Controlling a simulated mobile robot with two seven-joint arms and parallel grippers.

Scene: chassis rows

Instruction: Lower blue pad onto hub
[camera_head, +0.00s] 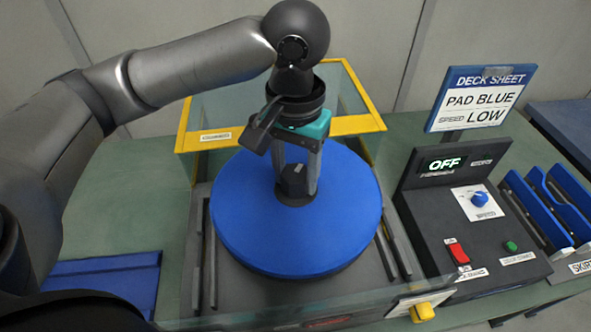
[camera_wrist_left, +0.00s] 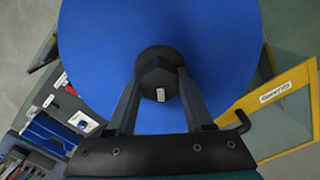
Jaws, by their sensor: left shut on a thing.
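A round blue pad (camera_head: 245,215) with a dark central knob (camera_head: 293,181) sits level over the dark deck of the machine, inside its yellow-edged guard. My left gripper (camera_head: 296,185) comes down from above and is shut on the knob. In the left wrist view the two fingers (camera_wrist_left: 160,88) stand either side of the dark knob, and the blue pad (camera_wrist_left: 100,45) spreads out around it. The hub is hidden under the pad, so I cannot tell whether the pad touches it. My right gripper is not in view.
The clear guard with a yellow frame (camera_head: 355,124) stands behind the pad. A control box (camera_head: 465,215) at the right reads OFF, with a blue knob and a red switch. A sign (camera_head: 480,98) reads PAD BLUE, SPEED LOW. Blue slotted parts (camera_head: 545,205) stand at far right.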

